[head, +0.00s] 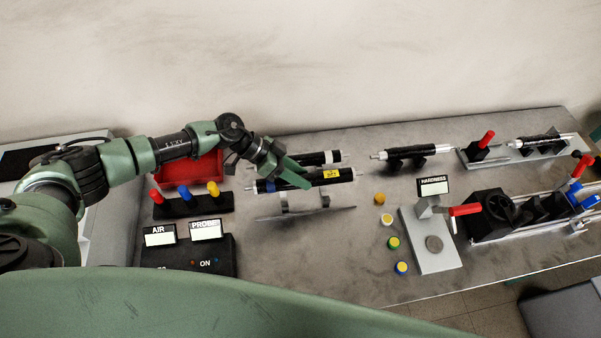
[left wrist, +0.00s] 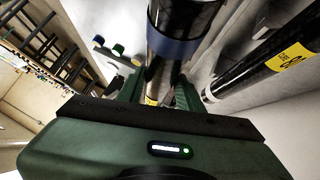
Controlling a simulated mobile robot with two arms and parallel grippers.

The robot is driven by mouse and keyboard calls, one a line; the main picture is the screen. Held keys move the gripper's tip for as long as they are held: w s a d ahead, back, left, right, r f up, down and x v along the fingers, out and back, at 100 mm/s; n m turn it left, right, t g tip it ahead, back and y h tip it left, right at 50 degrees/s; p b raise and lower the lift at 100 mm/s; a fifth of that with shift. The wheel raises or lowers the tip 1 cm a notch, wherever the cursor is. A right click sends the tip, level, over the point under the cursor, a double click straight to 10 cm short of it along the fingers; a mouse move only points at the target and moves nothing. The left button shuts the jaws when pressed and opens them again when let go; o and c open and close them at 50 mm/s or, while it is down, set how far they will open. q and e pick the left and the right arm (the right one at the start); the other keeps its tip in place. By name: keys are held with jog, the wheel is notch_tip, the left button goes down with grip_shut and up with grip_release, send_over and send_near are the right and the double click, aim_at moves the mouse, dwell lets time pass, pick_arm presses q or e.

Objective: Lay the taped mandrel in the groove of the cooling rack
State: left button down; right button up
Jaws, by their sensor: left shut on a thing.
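My left gripper (head: 293,176) is shut on a dark mandrel (head: 312,181) with a blue band and a yellow label. In the left wrist view the held mandrel (left wrist: 176,48) runs away from the jaws, its blue band in sight. In the head view it lies roughly level above the silver rack (head: 284,201), whose two curved supports show below it. I cannot tell whether it touches them, and the grooves are partly hidden. A second dark mandrel (head: 319,158) with a white band lies just behind. My right gripper is out of view.
A red bin (head: 190,171) and a rack of red, blue and yellow handles (head: 192,202) stand at left. A black mandrel on a stand (head: 410,154) is right of the held one. Several colored caps (head: 387,219) and a grey hardness tester (head: 430,255) stand front right. Bare table lies between.

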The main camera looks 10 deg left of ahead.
pick_arm(q)
jog(key=shift+f+b, duration=1.25)
jog(key=shift+f, duration=1.4)
jog(key=shift+f, duration=0.55)
jog(key=c, duration=0.9)
grip_release()
jog(key=shift+o, duration=0.2)
jog(key=shift+b, duration=0.3)
jog(key=b+v, duration=0.1)
jog(key=v, duration=0.6)
jog(key=shift+a+r, duration=0.25)
jog(key=shift+s, duration=0.1)
